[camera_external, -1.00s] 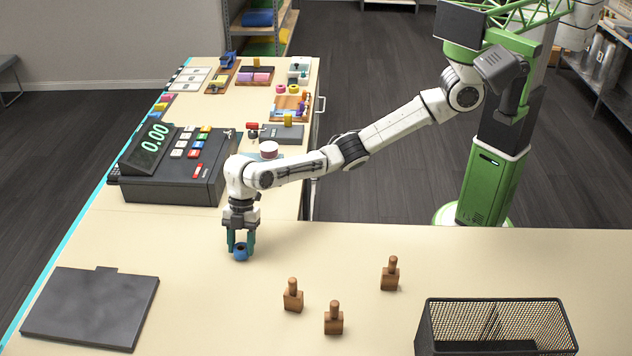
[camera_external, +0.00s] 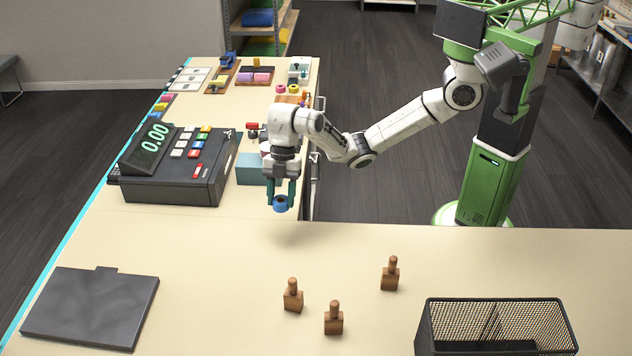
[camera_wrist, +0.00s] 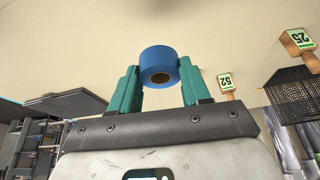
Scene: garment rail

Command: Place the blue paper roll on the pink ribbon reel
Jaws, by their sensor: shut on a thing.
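The blue paper roll (camera_external: 280,203) is held between the teal fingers of my gripper (camera_external: 281,196), above the counter. In the wrist view the blue roll (camera_wrist: 158,66) sits between the fingertips, with its dark core hole facing the camera. A larger pink reel, seen earlier on the teal block (camera_external: 250,169) beside the cash register, is hidden behind my arm now; I cannot be sure it is the pink ribbon reel.
The cash register (camera_external: 175,175) stands left of my gripper. Several wooden stamps (camera_external: 293,297) and a black mesh basket (camera_external: 495,325) are on the near counter. A dark flat board (camera_external: 90,307) lies at left. The counter between is clear.

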